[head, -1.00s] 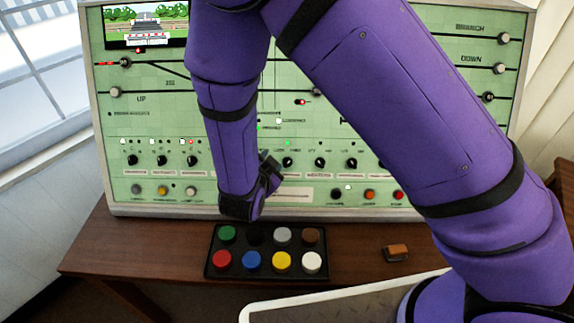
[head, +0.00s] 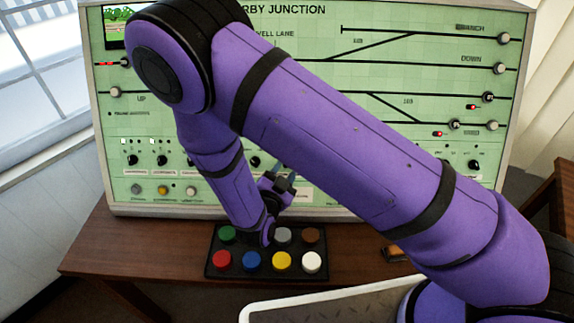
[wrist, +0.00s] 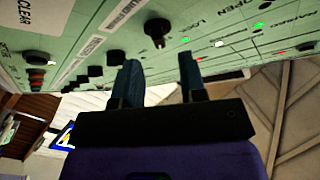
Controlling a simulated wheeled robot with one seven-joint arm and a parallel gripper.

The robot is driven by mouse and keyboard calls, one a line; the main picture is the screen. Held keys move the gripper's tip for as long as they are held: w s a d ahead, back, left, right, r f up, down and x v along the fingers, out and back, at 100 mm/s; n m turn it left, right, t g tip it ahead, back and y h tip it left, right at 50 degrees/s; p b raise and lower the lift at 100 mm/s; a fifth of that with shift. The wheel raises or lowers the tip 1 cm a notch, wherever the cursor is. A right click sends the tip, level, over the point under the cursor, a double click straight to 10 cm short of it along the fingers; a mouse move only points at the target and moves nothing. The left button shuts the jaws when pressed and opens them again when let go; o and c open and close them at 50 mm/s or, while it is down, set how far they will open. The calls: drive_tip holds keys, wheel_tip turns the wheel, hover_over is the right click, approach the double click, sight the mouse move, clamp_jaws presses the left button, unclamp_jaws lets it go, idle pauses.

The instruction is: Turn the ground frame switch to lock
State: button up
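The green control panel (head: 330,120) stands on the table in the head view. In the wrist view, a black rotary knob (wrist: 157,31) is on the panel face, with partly legible lettering beside it that seems to read OPEN and LOCK. No readable label confirms it as the ground frame switch. My gripper (wrist: 161,78) is open, its two dark fingers apart with nothing between them. The knob lies beyond the fingertips, apart from them. In the head view, my gripper (head: 284,179) is at the lower middle of the panel, and my arm hides much of the panel.
A black box of coloured buttons (head: 212,246) sits on the table (head: 140,250) below my gripper. An orange-brown block (head: 394,253) lies to the right, partly hidden by my arm. More black knobs (wrist: 116,57) line the panel beside the fingers. Lit green and red lamps show nearby.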

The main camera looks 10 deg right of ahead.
drive_tip(key=shift+x, duration=1.75)
drive_tip(key=c, duration=0.6)
drive_tip(key=shift+o, duration=0.2)
drive_tip(key=shift+n+t, duration=0.3)
drive_tip(key=shift+n, duration=0.1)
drive_tip(key=n+t+y, duration=0.1)
drive_tip(key=n+y, duration=0.1)
drive_tip(key=n, duration=0.2)
drive_tip(key=n+t+y, duration=0.1)
drive_tip(key=n+y, duration=0.2)
drive_tip(key=n, duration=0.2)
drive_tip(key=n+y, duration=0.3)
drive_tip(key=n, duration=0.1)
drive_tip(key=n+y, duration=0.3)
drive_tip(key=n, duration=0.2)
drive_tip(key=shift+g, duration=0.3)
drive_tip(key=shift+n, duration=0.4)
